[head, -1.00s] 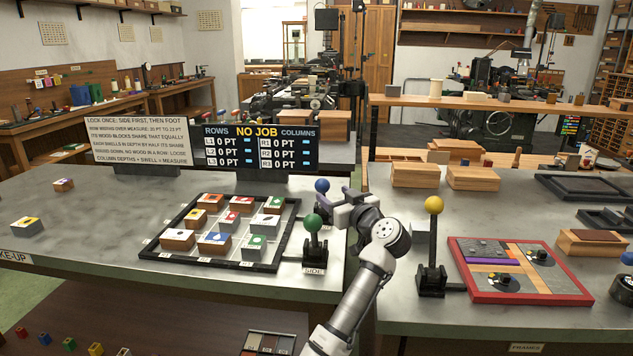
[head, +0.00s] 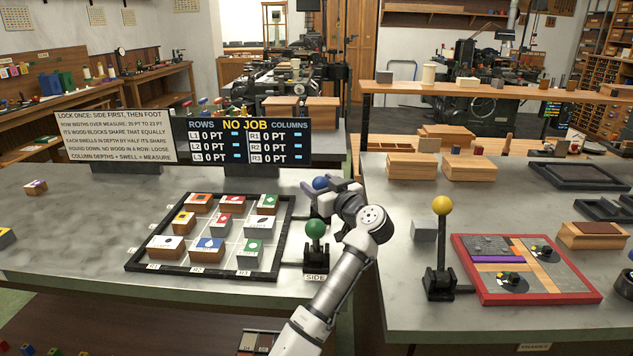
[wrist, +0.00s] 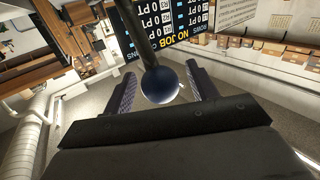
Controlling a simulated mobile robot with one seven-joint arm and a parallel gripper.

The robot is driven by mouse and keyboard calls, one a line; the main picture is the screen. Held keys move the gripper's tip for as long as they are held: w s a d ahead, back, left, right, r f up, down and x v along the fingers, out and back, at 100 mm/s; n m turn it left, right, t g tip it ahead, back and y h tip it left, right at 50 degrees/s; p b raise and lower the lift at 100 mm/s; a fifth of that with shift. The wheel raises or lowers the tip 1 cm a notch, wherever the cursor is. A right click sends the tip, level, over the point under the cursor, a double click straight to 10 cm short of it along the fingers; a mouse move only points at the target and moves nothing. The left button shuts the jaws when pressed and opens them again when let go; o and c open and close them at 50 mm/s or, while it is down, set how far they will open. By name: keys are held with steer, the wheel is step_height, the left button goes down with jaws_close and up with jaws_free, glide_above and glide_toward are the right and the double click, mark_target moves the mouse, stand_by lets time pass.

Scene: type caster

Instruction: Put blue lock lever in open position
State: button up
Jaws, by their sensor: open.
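The blue lock lever shows as a dark blue ball (head: 320,183) in the head view, behind the green lever. Its shaft and base are mostly hidden by my gripper and arm. My gripper (head: 318,198) is open at the blue ball. In the wrist view, the blue ball (wrist: 163,86) sits between the two open fingers of my gripper (wrist: 163,84), with visible room on both sides. A dark shaft (wrist: 146,38) runs from the ball toward the top of that view. I cannot tell how the lever is tilted.
A green-knobbed lever (head: 315,229) labelled SIDE stands just in front of my gripper. A black-framed tray (head: 140,262) of topped blocks lies to its left. A sign board (head: 245,145) stands behind. A yellow-knobbed lever (head: 442,206) and a red-framed board (head: 478,295) are right.

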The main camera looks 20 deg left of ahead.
jaws_close()
stand_by(0.5)
